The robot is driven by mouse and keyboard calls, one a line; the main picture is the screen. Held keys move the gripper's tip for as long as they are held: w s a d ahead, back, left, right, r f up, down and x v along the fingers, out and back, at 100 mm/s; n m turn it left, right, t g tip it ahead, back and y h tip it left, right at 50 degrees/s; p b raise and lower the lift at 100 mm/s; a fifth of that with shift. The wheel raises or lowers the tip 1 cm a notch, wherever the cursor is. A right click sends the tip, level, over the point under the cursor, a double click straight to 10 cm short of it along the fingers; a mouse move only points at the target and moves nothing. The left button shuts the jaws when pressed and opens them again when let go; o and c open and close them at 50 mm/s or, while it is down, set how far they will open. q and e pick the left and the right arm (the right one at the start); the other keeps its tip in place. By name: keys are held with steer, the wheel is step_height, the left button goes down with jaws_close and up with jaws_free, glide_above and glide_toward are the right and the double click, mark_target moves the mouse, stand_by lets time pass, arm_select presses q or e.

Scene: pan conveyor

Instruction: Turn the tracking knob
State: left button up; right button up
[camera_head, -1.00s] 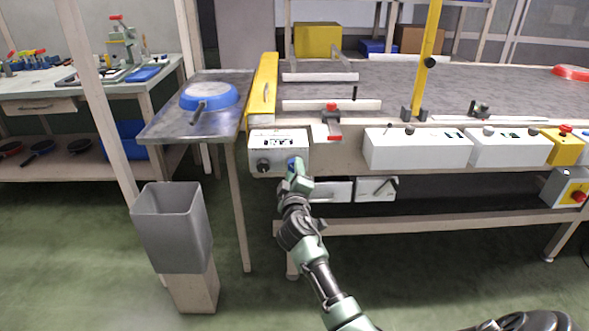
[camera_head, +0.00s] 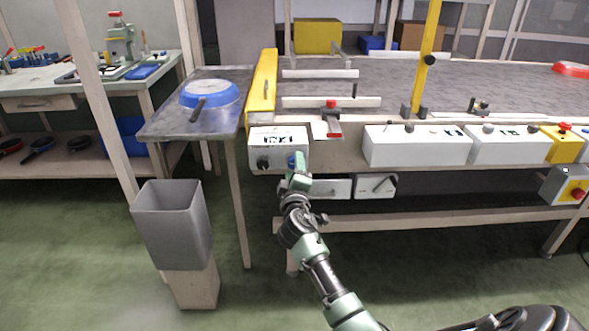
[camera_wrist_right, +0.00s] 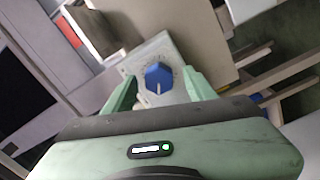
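In the head view the blue knob (camera_head: 291,161) is partly hidden by my gripper, on the front of the white control box (camera_head: 278,140). My right gripper (camera_head: 299,164) is in front of the knob. In the wrist view its green fingers (camera_wrist_right: 159,77) are spread, one on each side of the knob, with a visible gap on both sides. I cannot tell how deep they reach. My left gripper is not in view.
A black knob (camera_head: 263,162) sits left of the blue one on the same box. A grey bin (camera_head: 172,225) stands on the floor to the left. A blue pan (camera_head: 209,93) lies on the metal side table (camera_head: 170,124). A conveyor (camera_head: 480,80) runs to the right.

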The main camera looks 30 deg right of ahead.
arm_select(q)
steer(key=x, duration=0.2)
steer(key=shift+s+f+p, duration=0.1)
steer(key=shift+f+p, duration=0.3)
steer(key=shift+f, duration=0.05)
arm_select(e)
steer(key=v, duration=0.7)
steer(key=shift+s+a, duration=0.25)
steer(key=shift+s, duration=0.1)
